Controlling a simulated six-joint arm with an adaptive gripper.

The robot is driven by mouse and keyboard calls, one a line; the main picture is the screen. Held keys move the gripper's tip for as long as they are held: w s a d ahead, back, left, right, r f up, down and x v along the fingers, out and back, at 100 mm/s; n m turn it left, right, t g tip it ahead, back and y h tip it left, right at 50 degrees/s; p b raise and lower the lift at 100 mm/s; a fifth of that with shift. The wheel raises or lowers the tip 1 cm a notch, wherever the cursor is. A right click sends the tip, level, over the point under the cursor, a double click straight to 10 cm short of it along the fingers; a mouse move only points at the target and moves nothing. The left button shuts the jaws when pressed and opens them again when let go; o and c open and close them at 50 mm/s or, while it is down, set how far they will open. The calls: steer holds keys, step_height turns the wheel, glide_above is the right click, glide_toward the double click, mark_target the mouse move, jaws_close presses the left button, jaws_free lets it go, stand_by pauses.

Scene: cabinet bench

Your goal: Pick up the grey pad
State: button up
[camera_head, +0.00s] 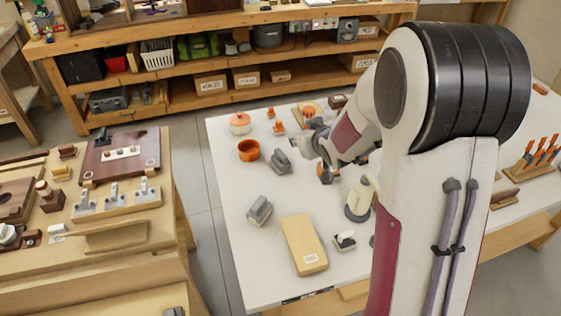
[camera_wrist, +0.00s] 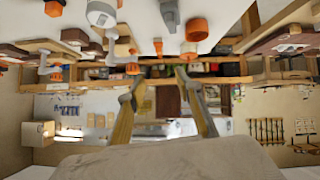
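Two grey things lie on the white table in the head view, and I cannot tell for sure which is the grey pad. One is a grey block with a paler base (camera_head: 259,210), left of the tan board. The other is a darker grey piece with a raised top (camera_head: 281,161), right of the orange bowl. My gripper (camera_wrist: 160,80) shows in the wrist view with its two fingers spread and nothing between them. In the head view my arm's end is above the table, right of the darker grey piece; its fingers are hard to make out.
An orange bowl (camera_head: 249,151) and an orange-lidded pot (camera_head: 240,123) stand at the table's far left. A tan board (camera_head: 304,245) lies near the front, beside a small white-and-dark piece (camera_head: 345,240). The white table (camera_head: 235,255) is clear at its front left.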

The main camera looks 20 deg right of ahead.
steer(key=w+f+t+y, duration=0.1)
steer(key=w+f, duration=0.3)
steer(key=f, duration=0.3)
steer(key=t+y, duration=0.1)
steer(key=y, duration=0.1)
glide_toward(282, 154)
steer(key=w, duration=0.3)
steer(key=shift+s+f+n, duration=0.1)
steer(key=shift+f+n, duration=0.4)
steer(key=shift+f, duration=0.2)
steer(key=shift+x, duration=1.3)
steer(key=shift+a, duration=0.15)
steer(key=shift+x, duration=2.55)
steer(key=shift+a, duration=0.15)
jaws_close()
